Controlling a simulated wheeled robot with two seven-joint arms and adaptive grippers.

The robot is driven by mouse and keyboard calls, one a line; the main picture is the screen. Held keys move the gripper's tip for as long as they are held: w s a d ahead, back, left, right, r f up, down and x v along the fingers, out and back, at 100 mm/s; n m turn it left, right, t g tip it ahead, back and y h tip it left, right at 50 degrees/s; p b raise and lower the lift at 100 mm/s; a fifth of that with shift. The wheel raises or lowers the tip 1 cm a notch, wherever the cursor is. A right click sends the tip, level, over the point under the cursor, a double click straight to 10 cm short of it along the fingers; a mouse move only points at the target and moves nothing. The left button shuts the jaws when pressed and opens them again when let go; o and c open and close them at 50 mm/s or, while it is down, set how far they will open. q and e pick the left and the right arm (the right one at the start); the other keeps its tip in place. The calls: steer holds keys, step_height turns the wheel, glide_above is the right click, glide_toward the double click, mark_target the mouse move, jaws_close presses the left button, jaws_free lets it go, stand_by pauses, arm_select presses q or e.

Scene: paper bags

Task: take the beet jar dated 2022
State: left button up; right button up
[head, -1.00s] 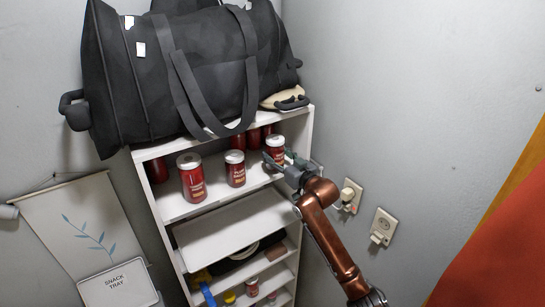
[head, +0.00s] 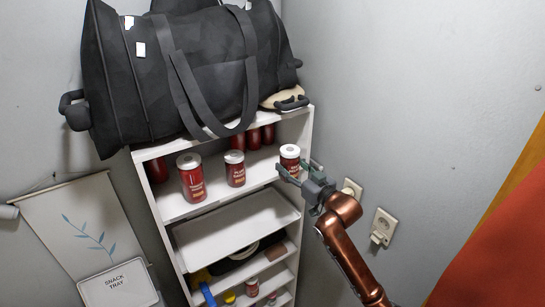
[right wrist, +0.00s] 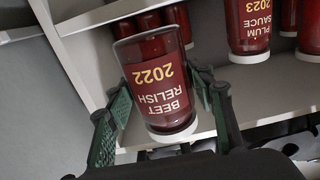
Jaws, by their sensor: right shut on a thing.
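The beet jar (head: 289,158), dark red with a white lid, is at the right end of the upper shelf in the head view. In the right wrist view its label on the jar (right wrist: 158,85) reads upside down "BEET RELISH 2022". My right gripper (head: 296,174) is shut on this jar, with a green-padded finger on each side in the right wrist view (right wrist: 163,88). The jar is upright in the head view, at or in front of the shelf's front edge. My left gripper is not in view.
The white shelf unit (head: 213,185) holds two other front jars (head: 192,178) (head: 235,168) and several red jars behind. The right wrist view shows a "PLUM SAUCE 2023" jar (right wrist: 248,28). A black bag (head: 205,65) lies on top. Wall sockets (head: 383,225) are at right.

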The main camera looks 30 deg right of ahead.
mark_target(295, 169)
steer(key=shift+s+d+r, duration=0.1)
steer(key=shift+s, duration=1.35)
steer(key=shift+s+d+r, duration=0.1)
steer(key=shift+s, duration=1.3)
